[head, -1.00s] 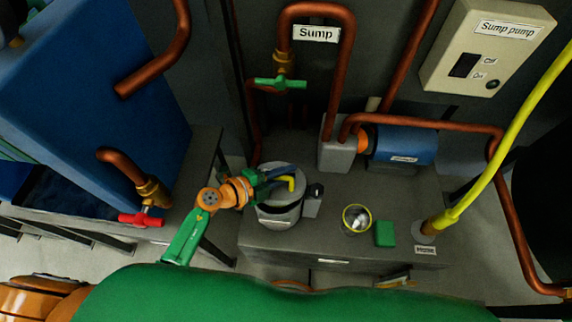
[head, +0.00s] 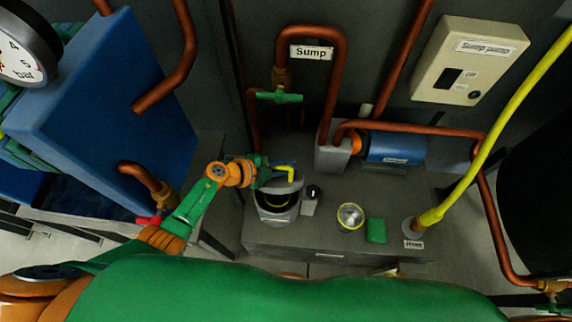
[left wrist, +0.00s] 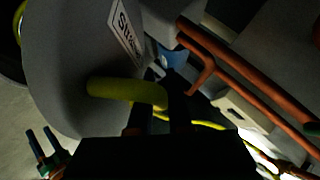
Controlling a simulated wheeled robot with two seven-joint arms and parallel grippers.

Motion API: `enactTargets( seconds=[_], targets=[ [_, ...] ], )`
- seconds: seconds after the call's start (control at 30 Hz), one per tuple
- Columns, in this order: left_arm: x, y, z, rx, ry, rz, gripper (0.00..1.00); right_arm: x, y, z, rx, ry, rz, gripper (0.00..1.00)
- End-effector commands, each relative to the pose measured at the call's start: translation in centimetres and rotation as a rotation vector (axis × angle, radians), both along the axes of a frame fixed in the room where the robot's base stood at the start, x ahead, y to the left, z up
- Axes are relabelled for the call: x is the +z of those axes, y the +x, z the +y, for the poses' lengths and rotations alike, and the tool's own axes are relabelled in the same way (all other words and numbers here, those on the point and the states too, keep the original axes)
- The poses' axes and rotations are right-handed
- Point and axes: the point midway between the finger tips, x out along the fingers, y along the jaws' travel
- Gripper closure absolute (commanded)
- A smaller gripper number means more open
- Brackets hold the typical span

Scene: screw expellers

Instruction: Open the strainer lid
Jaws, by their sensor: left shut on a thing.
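The strainer (head: 278,214) is a grey round pot on the dark sump top, in the middle of the head view. Its grey lid (head: 287,186) is tilted up at the back, and the dark inside with a yellowish ring shows at the front. My left gripper (head: 279,172) is shut on the lid's yellow handle (head: 291,175) above the pot. In the left wrist view the lid (left wrist: 75,50) is a large grey disc with a partly visible label, and the yellow handle (left wrist: 120,91) runs to the dark gripper.
A small grey block with a black knob (head: 311,200), a clear cup with a yellow rim (head: 351,215) and a green block (head: 376,230) stand right of the strainer. Copper pipes (head: 341,80) and a blue pump (head: 395,148) are behind. A yellow hose (head: 480,165) rises at right.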

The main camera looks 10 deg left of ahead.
Motion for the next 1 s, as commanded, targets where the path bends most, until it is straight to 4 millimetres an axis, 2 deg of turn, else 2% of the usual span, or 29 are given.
enactTargets(
  seconds=[0.03,0.07,0.1,0.4,0.6,0.7,0.8,1.0],
  targets=[
    [0.0,0.0,0.0,0.000,0.000,0.000,1.00,0.0,0.0,0.0,0.000,0.000,0.000,0.50],
    [0.0,0.0,0.0,0.000,0.000,0.000,0.77,0.0,0.0,0.0,0.001,0.000,0.000,0.50],
    [0.0,0.0,0.0,0.000,0.000,0.000,0.71,0.0,0.0,0.0,0.001,0.001,0.000,0.50],
    [0.2,-0.1,0.1,0.001,0.001,0.000,0.71,0.2,0.0,0.1,0.001,0.001,0.001,0.50],
    [2.6,-1.9,2.9,0.001,0.004,-0.001,0.71,2.5,0.0,0.1,0.001,0.003,0.001,0.50],
    [3.3,-2.8,4.2,0.001,0.003,0.000,0.71,3.0,0.0,0.2,0.000,0.003,0.001,0.50],
    [3.7,-3.3,4.9,0.000,0.002,0.000,0.71,3.2,0.0,0.2,0.000,0.003,0.001,0.50],
    [3.7,-3.4,5.0,0.000,-0.001,-0.001,0.71,3.1,-0.1,0.2,-0.001,0.003,0.001,0.50]
  ],
)
